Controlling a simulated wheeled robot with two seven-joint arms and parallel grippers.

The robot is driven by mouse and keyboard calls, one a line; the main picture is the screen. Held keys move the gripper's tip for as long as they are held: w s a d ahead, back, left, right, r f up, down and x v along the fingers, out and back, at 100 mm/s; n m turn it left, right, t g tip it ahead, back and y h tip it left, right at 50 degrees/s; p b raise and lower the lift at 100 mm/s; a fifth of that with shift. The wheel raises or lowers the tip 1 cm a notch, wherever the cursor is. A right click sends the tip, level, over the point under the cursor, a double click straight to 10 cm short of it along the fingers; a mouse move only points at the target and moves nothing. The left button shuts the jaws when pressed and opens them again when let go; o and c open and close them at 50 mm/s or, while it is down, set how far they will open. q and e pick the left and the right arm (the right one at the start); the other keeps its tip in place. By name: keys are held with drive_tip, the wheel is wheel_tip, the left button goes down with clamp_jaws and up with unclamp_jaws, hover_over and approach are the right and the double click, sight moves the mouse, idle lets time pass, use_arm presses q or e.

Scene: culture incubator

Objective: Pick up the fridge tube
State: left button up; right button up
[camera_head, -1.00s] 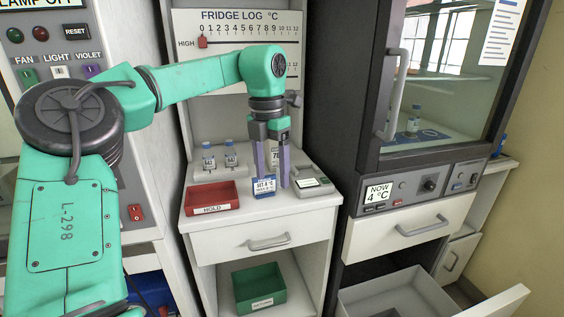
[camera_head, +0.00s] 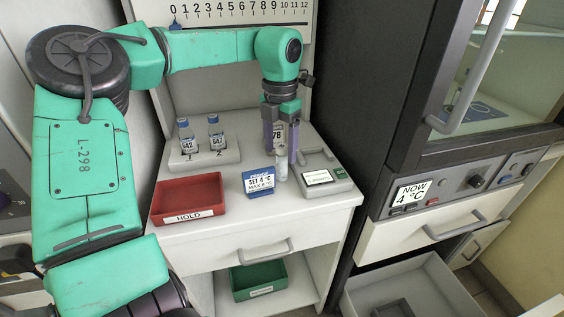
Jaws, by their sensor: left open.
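A slim clear tube with a whitish body (camera_head: 282,165) stands upright on the white counter, right of the blue fridge card reading SET 4 °C. I cannot read any writing on it. My left gripper (camera_head: 281,142) is open, its purple fingers pointing down over the tube's upper end. I cannot tell whether they touch it. A label ending in 78 (camera_head: 278,134) shows between the fingers, its rest hidden. Two capped vials, the left one (camera_head: 187,136) and the right one (camera_head: 215,133), stand in a white holder (camera_head: 205,158). My right gripper is out of view.
A red HOLD tray (camera_head: 188,196) is at the counter's left; a grey device (camera_head: 322,180) stands close right of the tube. The blue card (camera_head: 260,182) is just left. The dark incubator (camera_head: 400,120) rises at right, above an open drawer (camera_head: 415,285). A green bin (camera_head: 259,278) sits below.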

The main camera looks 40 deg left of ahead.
sight(281, 167)
use_arm(q)
wheel_tip(281, 167, down, 6)
drive_tip(key=shift+w+d+r, duration=0.1)
drive_tip(key=shift+r, duration=0.15)
drive_tip(key=shift+w+f, duration=0.1)
drive_tip(key=shift+f, duration=0.25)
clamp_jaws()
drive_tip(key=shift+r, duration=0.15)
